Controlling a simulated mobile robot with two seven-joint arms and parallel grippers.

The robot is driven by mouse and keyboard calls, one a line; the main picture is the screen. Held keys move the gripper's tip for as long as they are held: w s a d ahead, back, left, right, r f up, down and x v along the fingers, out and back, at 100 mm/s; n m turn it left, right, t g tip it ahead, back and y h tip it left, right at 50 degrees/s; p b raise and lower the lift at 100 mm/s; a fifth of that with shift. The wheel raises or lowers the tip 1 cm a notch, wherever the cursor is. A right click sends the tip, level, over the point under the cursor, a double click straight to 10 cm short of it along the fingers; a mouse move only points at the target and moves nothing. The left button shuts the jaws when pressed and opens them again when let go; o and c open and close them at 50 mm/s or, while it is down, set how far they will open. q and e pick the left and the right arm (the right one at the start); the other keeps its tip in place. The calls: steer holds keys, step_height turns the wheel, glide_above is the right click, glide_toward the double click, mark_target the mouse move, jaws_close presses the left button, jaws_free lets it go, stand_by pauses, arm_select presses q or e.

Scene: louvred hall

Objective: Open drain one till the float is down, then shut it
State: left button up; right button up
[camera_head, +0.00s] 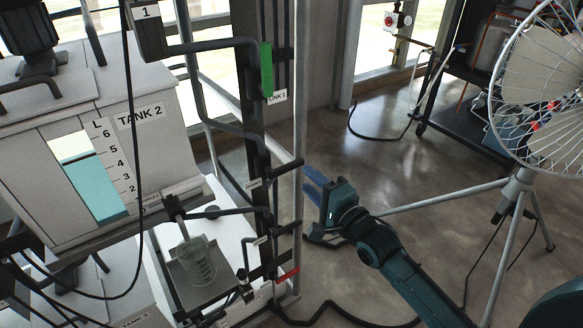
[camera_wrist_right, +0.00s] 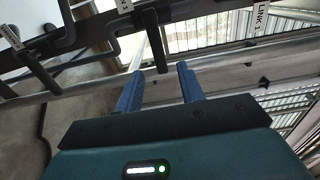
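My right gripper (camera_head: 314,184) is right of the black pipe rack, its blue fingers pointing at it. In the right wrist view the fingers (camera_wrist_right: 160,74) stand apart and hold nothing; a dark bar (camera_wrist_right: 154,35) lies beyond or between the tips, I cannot tell which. Tank 2 (camera_head: 100,78) is a pale box whose sight window shows teal liquid (camera_head: 92,189) beside a scale. A green handle (camera_head: 266,70) is near the LINK 1 label (camera_head: 277,97), and a red handle (camera_head: 287,275) is low on the rack. I cannot make out drain one or its float. My left gripper is out of view.
A clear measuring jug (camera_head: 196,262) stands below a dark outlet by the tank. A caged fan (camera_head: 540,90) on a tripod (camera_head: 507,240) stands at right, a dark cart (camera_head: 465,120) behind it. A black hose crosses the floor; open floor lies between rack and fan.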

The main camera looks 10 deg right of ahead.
mark_target(295, 167)
steer(key=shift+b+x, duration=0.8)
steer(key=shift+x, duration=2.8)
steer(key=shift+f, duration=0.1)
steer(key=shift+p, duration=0.3)
jaws_close()
